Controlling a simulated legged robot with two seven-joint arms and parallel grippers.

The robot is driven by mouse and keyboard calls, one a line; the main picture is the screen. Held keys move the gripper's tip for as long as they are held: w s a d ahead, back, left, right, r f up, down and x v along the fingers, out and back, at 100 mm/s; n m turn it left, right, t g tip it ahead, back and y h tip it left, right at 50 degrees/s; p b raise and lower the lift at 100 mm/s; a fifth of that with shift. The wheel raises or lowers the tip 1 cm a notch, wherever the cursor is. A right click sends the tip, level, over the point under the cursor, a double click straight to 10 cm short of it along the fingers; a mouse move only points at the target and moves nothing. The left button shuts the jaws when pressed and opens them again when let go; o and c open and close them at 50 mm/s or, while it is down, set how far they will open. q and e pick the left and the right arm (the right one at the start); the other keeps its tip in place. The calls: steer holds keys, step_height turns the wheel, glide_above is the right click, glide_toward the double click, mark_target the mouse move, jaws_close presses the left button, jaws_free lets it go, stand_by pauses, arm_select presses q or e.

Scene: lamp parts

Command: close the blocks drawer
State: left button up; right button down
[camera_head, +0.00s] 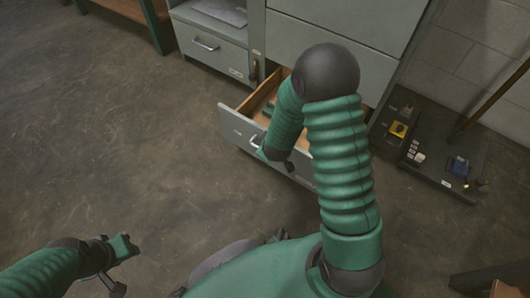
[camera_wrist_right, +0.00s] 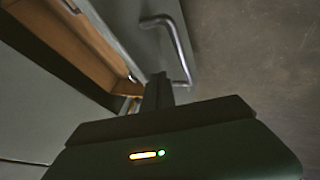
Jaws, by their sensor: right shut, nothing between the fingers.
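The blocks drawer (camera_head: 235,124) is pulled out of the grey cabinet, its front panel facing the lower left. Its wooden inside shows behind the front, with some green items partly hidden by my arm. The drawer's bar handle (camera_head: 255,142) also shows in the right wrist view (camera_wrist_right: 180,48). My right gripper (camera_wrist_right: 158,90) is shut and empty, its fingers close to the drawer front beside one end of the handle. I cannot tell whether they touch it. In the head view my right arm covers part of the drawer. My left gripper (camera_head: 118,266) is open and empty over the floor, far from the drawer.
A closed drawer with a handle (camera_head: 206,45) is left of the open one, under a shelf. A dark low platform (camera_head: 440,150) with small yellow, white and blue items stands on the right by the wall. A green-legged bench (camera_head: 155,25) is at the upper left. The floor at left is clear.

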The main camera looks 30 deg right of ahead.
arm_select(q)
steer(key=shift+d+r, duration=0.1)
steer(key=shift+d, duration=0.2)
arm_select(e)
steer(key=shift+d+f, duration=0.1)
steer(key=shift+d, duration=0.3)
